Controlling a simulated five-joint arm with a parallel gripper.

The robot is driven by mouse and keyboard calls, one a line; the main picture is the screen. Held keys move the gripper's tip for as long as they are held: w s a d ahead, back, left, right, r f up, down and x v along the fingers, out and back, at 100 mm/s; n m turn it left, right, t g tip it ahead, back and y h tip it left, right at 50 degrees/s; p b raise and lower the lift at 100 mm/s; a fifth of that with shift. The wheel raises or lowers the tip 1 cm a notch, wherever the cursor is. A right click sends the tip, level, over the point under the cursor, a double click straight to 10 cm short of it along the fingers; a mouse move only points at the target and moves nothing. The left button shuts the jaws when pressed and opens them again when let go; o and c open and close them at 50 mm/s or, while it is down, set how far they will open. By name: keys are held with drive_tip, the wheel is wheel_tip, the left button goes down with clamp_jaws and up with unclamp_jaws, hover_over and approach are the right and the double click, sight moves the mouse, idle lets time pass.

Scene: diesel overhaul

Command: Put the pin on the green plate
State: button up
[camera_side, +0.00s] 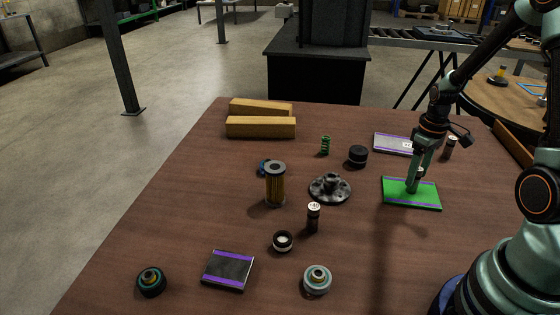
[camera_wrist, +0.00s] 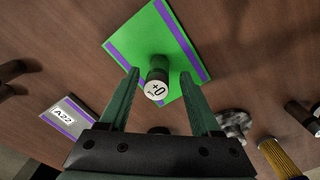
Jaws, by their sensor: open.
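The green plate (camera_side: 425,203) with purple edge strips lies flat at the right of the table; it also shows in the wrist view (camera_wrist: 150,33). In the side view the pin (camera_side: 420,173) is mostly hidden by my gripper. My gripper (camera_side: 413,187) is low over the plate. In the wrist view its two fingers (camera_wrist: 160,77) are open, one on each side of the pin, with gaps visible.
A grey plate labelled A22 (camera_wrist: 62,114) lies behind the green one. Similar white-topped pins stand behind right (camera_side: 450,147) and near the middle (camera_side: 313,218). A flange (camera_side: 330,189), black cap (camera_side: 357,156) and yellow filter (camera_side: 275,185) stand left of the green plate.

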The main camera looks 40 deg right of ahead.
wheel_tip(320, 180, up, 12)
drive_tip(key=a+r+t, duration=0.2)
drive_tip(key=a+r, duration=0.2)
drive_tip(key=a, duration=0.6)
drive_tip(key=s+a+r+t, duration=0.1)
drive_tip(key=a+r+t, duration=0.2)
drive_tip(key=a, duration=0.8)
drive_tip(key=shift+a+r+t, duration=0.15)
drive_tip(key=shift+r+t, duration=0.15)
drive_tip(key=shift+r, duration=0.35)
